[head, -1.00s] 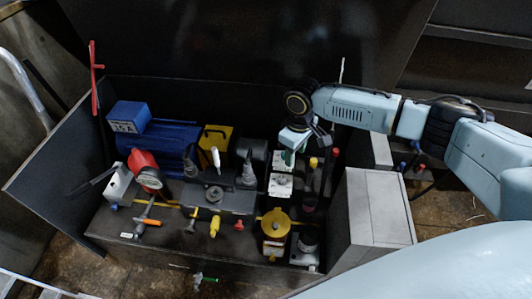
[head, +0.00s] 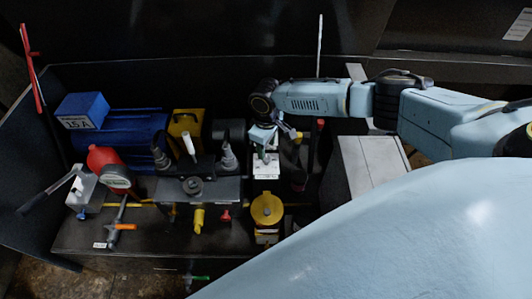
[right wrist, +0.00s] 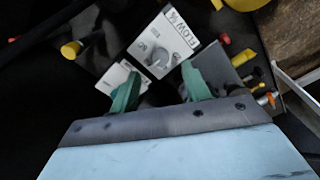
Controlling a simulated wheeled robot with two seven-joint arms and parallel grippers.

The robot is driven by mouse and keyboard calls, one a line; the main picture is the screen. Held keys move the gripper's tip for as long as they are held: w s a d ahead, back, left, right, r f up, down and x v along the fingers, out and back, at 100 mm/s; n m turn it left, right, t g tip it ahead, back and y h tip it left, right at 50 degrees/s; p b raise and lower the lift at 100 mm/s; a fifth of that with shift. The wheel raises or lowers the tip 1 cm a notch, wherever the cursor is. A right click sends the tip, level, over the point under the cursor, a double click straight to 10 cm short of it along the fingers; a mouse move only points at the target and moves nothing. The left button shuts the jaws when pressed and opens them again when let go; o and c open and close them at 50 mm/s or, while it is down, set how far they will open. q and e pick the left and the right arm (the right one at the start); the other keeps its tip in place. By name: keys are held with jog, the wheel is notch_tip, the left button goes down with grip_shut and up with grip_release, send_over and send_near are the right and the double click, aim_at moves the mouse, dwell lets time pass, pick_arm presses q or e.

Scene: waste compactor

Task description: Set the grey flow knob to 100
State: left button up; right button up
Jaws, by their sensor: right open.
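The grey flow knob (right wrist: 157,60) sits on a white plate (right wrist: 166,44) printed "FLOW %" in the right wrist view. The plate also shows in the head view (head: 266,171), in the middle of the bench. My right gripper (right wrist: 160,72) is open, its two green fingers spread on either side of the view below the knob. Nothing is between the fingers. In the head view the right gripper (head: 265,148) hangs over the back part of the white plate and partly hides it. How far it is above the knob cannot be told. My left gripper is not in view.
A yellow round valve (head: 267,208) stands just in front of the plate. A grey box with a dark fitting (head: 194,187) is to its left. Red-tipped (head: 320,124) and yellow-tipped posts stand to the right. A tall grey cabinet (head: 372,165) bounds the right side.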

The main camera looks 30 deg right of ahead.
aim_at(266, 161)
notch_tip(266, 161, down, 4)
jog(key=shift+f+b, duration=0.15)
jog(key=shift+b, duration=0.3)
jog(key=shift+f, duration=0.4)
jog(key=c, duration=1)
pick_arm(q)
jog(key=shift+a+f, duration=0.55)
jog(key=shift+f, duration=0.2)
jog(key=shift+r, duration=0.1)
